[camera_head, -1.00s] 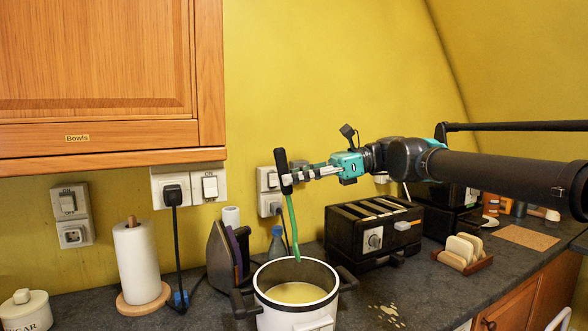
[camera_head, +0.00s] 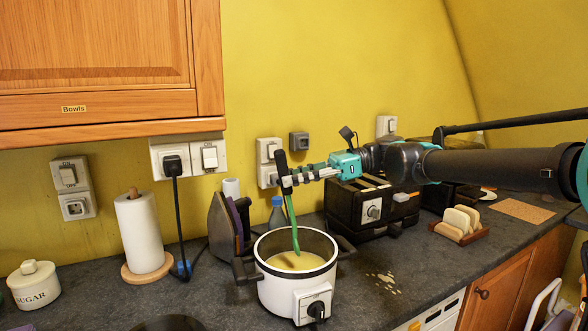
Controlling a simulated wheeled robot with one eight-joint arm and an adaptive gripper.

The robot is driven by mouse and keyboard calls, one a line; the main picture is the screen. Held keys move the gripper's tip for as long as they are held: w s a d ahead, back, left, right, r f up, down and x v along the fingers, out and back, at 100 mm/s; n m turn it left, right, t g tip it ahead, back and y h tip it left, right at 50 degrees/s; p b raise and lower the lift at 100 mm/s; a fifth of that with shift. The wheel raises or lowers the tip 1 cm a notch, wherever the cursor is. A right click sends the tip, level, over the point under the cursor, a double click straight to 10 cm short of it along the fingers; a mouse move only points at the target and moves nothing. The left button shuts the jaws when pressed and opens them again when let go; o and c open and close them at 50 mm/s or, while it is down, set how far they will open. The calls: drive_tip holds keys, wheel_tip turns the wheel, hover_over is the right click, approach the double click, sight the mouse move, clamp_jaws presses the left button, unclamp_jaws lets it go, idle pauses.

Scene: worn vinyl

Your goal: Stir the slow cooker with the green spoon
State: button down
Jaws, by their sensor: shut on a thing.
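The slow cooker (camera_head: 276,290) is a white pot with a dark rim, dark side handles and a black front dial, standing on the counter. Pale yellow liquid (camera_head: 305,262) fills its lower part. The green spoon (camera_head: 290,212) has a thick black handle (camera_head: 281,165) and a green shaft. My gripper (camera_head: 286,181) is shut on the black handle, above the pot's back rim. The spoon hangs nearly upright, tilted slightly, with its green lower end inside the pot. Its tip is at the liquid and appears dipped in it.
A black toaster (camera_head: 349,209) stands right of the pot, under my arm. An iron (camera_head: 222,228) and blue bottle (camera_head: 277,214) stand behind-left. A paper towel roll (camera_head: 138,235) and sugar jar (camera_head: 33,285) are at left. A spill (camera_head: 383,282) lies right of the pot. A wooden cupboard (camera_head: 105,65) overhangs.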

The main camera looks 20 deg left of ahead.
drive_tip(key=shift+f, duration=4)
drive_tip(key=shift+d, duration=0.1)
